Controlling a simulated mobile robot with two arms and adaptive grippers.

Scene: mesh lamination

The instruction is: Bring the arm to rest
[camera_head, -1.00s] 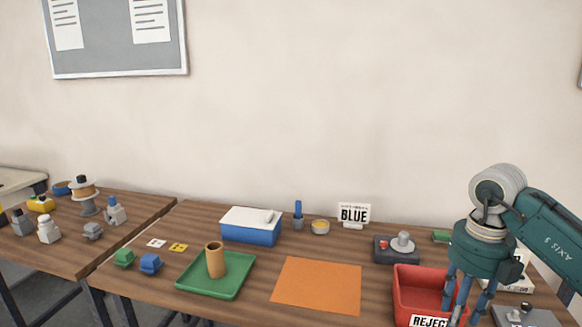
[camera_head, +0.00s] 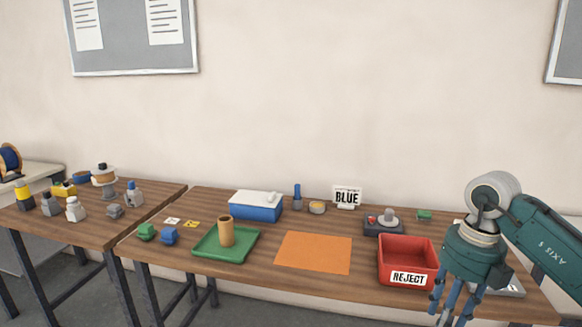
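My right arm comes in from the right edge. Its gripper (camera_head: 455,300) hangs pointing down at the front right of the table, in front of and to the right of the red REJECT bin (camera_head: 409,250). Its fingers look spread apart, with nothing seen between them; the tips are near the bottom of the view. My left gripper and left arm are not in view.
A second table (camera_head: 95,232) with bottles stands left.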

